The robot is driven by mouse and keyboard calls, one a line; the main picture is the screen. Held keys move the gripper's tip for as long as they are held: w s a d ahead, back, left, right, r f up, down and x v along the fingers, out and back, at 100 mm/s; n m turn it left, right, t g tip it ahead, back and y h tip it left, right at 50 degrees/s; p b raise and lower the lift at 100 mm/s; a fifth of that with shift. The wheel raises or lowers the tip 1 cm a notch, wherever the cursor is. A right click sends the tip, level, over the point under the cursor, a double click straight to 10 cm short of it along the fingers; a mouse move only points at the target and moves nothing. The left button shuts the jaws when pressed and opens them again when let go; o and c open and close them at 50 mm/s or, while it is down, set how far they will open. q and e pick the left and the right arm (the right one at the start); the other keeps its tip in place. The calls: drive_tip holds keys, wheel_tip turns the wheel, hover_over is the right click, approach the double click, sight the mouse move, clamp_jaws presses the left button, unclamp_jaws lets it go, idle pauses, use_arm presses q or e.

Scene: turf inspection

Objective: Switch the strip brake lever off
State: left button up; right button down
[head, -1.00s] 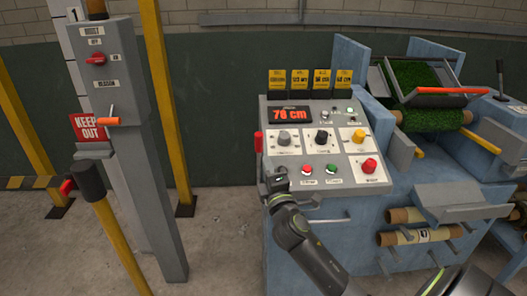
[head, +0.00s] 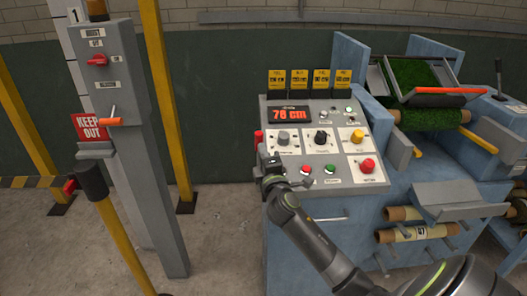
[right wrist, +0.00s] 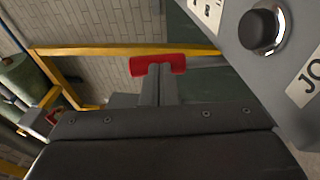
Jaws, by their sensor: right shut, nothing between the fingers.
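A red handle (head: 258,138) sticks out at the left side of the control console; no label on it is readable, so I cannot confirm it is the strip brake lever. In the right wrist view the red handle (right wrist: 178,64) is a short bar lying crosswise just beyond my fingertips. My right gripper (head: 263,157) is shut and empty, just below the handle in the head view. In the right wrist view its fingers (right wrist: 158,72) overlap the middle of the bar; I cannot tell whether they touch it. My left gripper is not in view.
The console (head: 330,185) has knobs, buttons and a display reading 76 cm. A grey post (head: 140,180) with a red switch and an orange-handled lever (head: 109,121) stands left. A yellow post (head: 120,235) is in front. Turf rolls (head: 425,118) are right.

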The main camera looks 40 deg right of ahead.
sight(262, 132)
drive_tip(key=shift+w+d+r+m+g+y+p, duration=0.15)
drive_tip(key=shift+w+d+r+g+p, duration=0.35)
drive_tip(key=shift+w+p, duration=1)
drive_tip(key=shift+w+d+r+m+g+y+p, duration=0.1)
drive_tip(key=shift+w+d+r+g+y+p, duration=0.4)
drive_tip(key=shift+p, duration=1.95)
drive_tip(key=shift+w+d+r+m+g+h+p, duration=0.15)
drive_tip(key=shift+w+d+g+p, duration=0.7)
drive_tip(key=shift+p, duration=1.1)
drive_tip(key=w+d, duration=0.1)
drive_tip(key=w, duration=0.2)
drive_tip(key=shift+d+r+b, duration=0.2)
drive_tip(key=shift+d+b, duration=0.1)
drive_tip(key=shift+d, duration=0.05)
drive_tip(key=shift+r, duration=0.1)
